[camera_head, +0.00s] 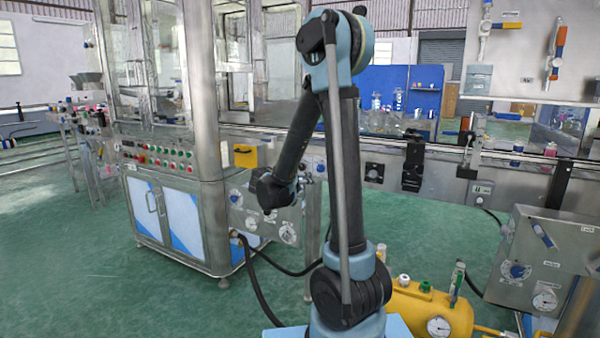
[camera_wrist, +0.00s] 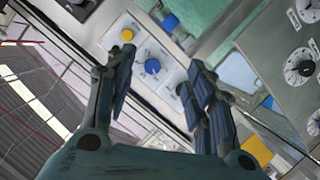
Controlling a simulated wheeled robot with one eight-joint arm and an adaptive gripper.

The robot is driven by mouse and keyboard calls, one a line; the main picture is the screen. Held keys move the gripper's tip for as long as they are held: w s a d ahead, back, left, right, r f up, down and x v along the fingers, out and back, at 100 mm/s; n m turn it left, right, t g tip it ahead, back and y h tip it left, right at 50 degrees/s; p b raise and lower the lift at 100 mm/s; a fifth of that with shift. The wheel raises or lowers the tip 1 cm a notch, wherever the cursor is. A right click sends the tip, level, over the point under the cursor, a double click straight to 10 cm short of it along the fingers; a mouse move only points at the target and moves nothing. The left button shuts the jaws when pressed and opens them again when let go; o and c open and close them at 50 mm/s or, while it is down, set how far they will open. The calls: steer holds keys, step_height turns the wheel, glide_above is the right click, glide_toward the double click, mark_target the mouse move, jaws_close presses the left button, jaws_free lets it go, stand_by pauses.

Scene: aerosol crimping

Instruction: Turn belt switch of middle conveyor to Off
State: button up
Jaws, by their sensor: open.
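In the wrist view my gripper (camera_wrist: 160,62) is open, with a finger on each side and nothing held. A light panel with a blue round knob (camera_wrist: 152,66) and a yellow round knob (camera_wrist: 127,35) lies beyond the fingertips. The blue knob appears between the fingers; whether anything touches is not clear. In the head view the long conveyor (camera_head: 400,150) runs across the back, behind my arm. My wrist hides part of the panel below it, and the fingers cannot be made out there. No readable label shows which knob is the belt switch.
A steel machine cabinet (camera_head: 170,210) with a row of buttons stands left. A yellow tank (camera_head: 430,308) and a metal gauge panel (camera_head: 540,262) are at the right front. In the wrist view a plate with dark dials (camera_wrist: 300,66) is at the right. Green floor is open at left.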

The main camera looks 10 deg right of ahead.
steer(key=w+a+t, duration=0.4)
steer(key=w+a, duration=0.2)
steer(key=a, duration=0.3)
steer(key=x, duration=1.7)
steer(key=shift+s+d+f, duration=0.2)
steer(key=shift+d, duration=0.25)
steer(key=c, duration=1.1)
steer(key=shift+o, duration=0.2)
